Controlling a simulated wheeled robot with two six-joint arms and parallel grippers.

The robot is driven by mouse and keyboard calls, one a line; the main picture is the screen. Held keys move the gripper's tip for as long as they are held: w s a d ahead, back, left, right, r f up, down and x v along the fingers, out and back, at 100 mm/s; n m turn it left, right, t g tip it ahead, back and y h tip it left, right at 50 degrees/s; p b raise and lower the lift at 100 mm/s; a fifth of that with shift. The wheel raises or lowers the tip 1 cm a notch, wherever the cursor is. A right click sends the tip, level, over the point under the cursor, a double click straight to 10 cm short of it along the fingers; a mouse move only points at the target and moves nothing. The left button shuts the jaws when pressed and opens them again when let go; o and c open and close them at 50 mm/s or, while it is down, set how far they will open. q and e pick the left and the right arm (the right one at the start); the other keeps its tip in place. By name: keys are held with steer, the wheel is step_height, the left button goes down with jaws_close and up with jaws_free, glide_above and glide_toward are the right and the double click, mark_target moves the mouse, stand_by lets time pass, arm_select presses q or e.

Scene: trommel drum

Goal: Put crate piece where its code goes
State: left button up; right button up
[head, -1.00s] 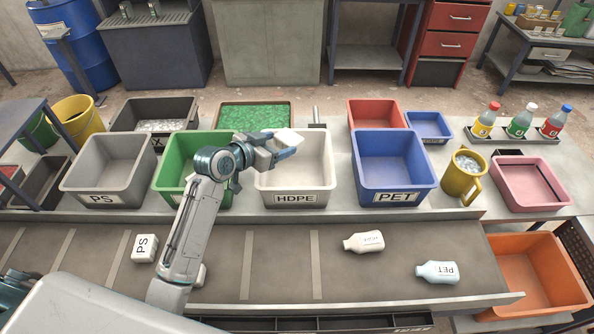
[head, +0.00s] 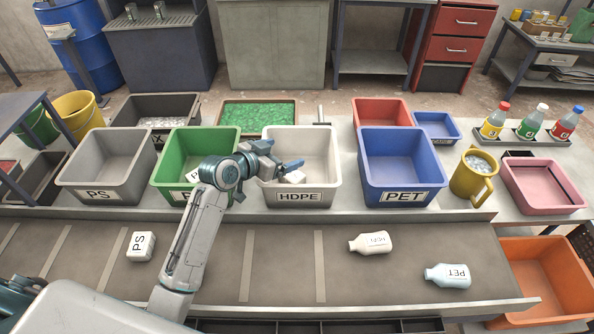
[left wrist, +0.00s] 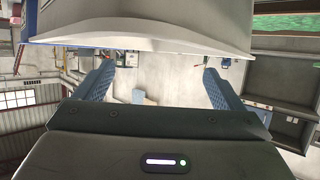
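A small white block (head: 292,177) is inside the white HDPE bin (head: 330,190), low and near the front wall. It is the piece that my left gripper held before; I cannot read a code on it. My left gripper (head: 280,160) is over the left part of the HDPE bin, apart from the block. In the left wrist view its two blue fingers (left wrist: 158,85) are wide apart with nothing between them. My right gripper is not in view.
A grey PS bin (head: 65,180) and a green bin (head: 222,140) stand left, a blue PET bin (head: 432,170) right. On the belt (head: 270,240) lie a PS block (head: 141,246), an HDPE bottle (head: 371,243) and a PET bottle (head: 448,276). A yellow mug (head: 468,183) stands right.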

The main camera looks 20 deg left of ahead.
arm_select(q)
steer(key=b+v, duration=0.3)
steer(key=v, duration=0.7)
steer(key=shift+s+a, duration=0.25)
steer(key=shift+s, duration=0.1)
steer(key=shift+r, duration=0.1)
